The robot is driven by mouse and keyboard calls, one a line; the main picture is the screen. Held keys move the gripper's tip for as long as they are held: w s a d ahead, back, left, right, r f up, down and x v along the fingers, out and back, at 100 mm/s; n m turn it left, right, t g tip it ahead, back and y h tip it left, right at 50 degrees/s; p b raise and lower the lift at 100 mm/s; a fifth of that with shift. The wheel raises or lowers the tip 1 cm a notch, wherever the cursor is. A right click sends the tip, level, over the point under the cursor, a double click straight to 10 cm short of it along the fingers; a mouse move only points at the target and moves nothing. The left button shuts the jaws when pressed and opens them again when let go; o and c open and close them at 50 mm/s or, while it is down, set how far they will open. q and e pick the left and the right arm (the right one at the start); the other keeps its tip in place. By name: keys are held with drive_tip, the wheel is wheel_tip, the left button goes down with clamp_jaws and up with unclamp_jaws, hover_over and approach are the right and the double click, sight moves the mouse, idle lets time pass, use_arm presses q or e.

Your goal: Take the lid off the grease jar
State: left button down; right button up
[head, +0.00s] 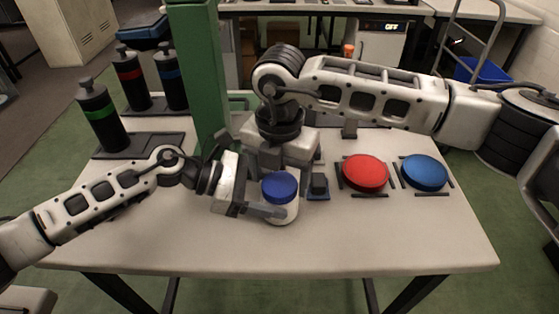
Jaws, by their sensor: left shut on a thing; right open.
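The grease jar (284,212) is a short white cylinder near the front middle of the table in the head view. Its blue lid (280,187) sits on top of it. My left gripper (268,210) comes in low from the left and is shut on the jar's white body, below the lid. My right gripper (287,160) points down just behind the lid and is open. Its fingertips are partly hidden, and I cannot tell whether they touch the lid.
A green post (204,85) rises behind my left gripper. Black bottles with green (101,117), red (132,80) and blue (171,78) bands stand at the back left. A red disc (365,172) and a blue disc (424,172) lie to the right. The front right table is clear.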

drive_tip(key=shift+f, duration=0.15)
drive_tip(key=c, duration=0.9)
drive_tip(key=shift+o, duration=0.2)
drive_tip(key=n, duration=0.5)
drive_tip(key=shift+n, duration=0.3)
drive_tip(key=n, duration=0.4)
drive_tip(key=shift+n, duration=0.4)
drive_tip(key=o, duration=1.1)
drive_tip(key=shift+c, duration=0.2)
